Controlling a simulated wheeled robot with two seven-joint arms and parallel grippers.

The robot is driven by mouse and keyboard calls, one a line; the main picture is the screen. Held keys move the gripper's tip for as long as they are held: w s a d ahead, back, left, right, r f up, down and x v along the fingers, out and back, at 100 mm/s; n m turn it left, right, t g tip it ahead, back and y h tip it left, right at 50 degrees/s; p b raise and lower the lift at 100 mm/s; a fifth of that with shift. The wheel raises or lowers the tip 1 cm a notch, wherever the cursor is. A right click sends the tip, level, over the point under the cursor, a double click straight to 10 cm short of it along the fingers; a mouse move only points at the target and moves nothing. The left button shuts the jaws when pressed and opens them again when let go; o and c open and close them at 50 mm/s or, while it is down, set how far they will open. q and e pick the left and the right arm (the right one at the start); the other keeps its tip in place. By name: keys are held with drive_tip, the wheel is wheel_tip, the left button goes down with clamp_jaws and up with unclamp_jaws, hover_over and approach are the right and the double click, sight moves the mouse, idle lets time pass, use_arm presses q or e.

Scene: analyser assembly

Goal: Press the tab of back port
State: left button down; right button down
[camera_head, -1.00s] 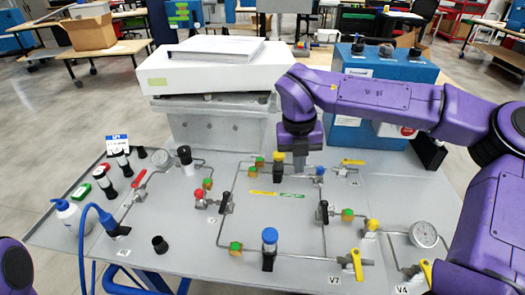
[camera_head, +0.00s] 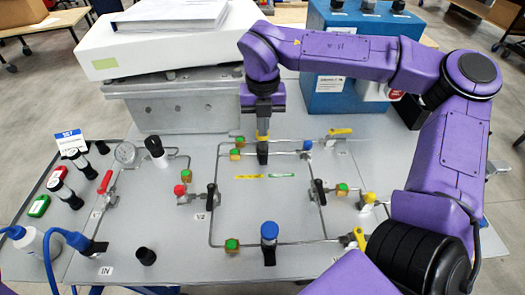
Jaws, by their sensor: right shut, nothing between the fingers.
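The back port (camera_head: 262,152) is a black fitting with a yellow top, upright on the rear pipe of the loop on the grey panel (camera_head: 330,262). My right gripper (camera_head: 263,128) points straight down right above it, shut and with nothing held. Its tips hide part of the yellow top, and I cannot tell whether they touch it. The tab itself is too small to make out. A similar front port (camera_head: 269,240) with a blue cap stands at the front pipe. My left gripper is not in view.
A grey metal block (camera_head: 180,108) under a white case (camera_head: 175,48) stands behind left. A blue box (camera_head: 335,85) stands behind right. Valves, such as the yellow-handled one (camera_head: 340,131), and a red-handled one (camera_head: 105,182), surround the loop. The panel inside the loop is mostly clear.

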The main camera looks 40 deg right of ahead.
sight(263, 160)
drive_tip(key=f, duration=0.9)
drive_tip(key=shift+s+f+p, duration=0.2)
drive_tip(key=shift+f+p, duration=0.05)
drive_tip(key=shift+p, duration=0.1)
drive_tip(key=shift+f, duration=0.1)
